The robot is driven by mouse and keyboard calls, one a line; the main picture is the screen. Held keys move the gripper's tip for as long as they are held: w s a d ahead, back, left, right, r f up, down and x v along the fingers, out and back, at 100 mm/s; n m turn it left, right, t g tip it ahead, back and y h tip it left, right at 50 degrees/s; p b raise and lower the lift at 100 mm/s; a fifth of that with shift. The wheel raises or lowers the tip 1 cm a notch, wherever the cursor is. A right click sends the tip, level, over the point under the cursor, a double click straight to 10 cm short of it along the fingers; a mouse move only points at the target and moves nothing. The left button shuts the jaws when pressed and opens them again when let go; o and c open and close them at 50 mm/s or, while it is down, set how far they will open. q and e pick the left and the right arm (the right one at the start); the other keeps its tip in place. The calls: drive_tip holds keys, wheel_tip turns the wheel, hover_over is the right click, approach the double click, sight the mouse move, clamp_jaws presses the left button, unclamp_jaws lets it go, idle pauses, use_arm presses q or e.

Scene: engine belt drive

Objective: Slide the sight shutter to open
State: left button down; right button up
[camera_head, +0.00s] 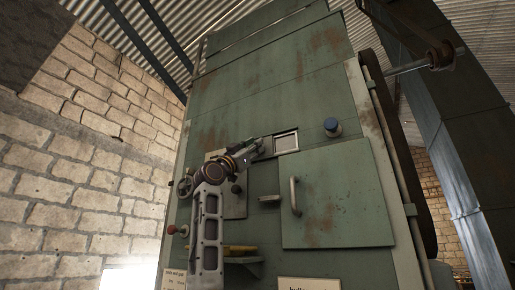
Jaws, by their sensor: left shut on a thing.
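The sight window (286,142) is a small pale pane in a dark frame, high on the green machine cabinet (270,90). My left gripper (264,147) is at the left edge of this window and is shut on a small part there, which I take to be the sight shutter. The gripper hides most of that part, so how far the shutter is open is unclear. My left arm rises from below in front of the cabinet. My right gripper is not in view.
A handwheel (185,186) and a red knob (172,230) are at the left edge.

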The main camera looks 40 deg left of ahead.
use_arm(q)
drive_tip(key=c, duration=1.5)
unclamp_jaws()
drive_tip(key=shift+a+r, duration=0.1)
drive_tip(key=shift+a, duration=0.05)
drive_tip(key=o, duration=0.3)
drive_tip(key=shift+a, duration=0.15)
drive_tip(key=shift+s+f, duration=0.1)
drive_tip(key=shift+f, duration=0.1)
drive_tip(key=shift+v, duration=5.9)
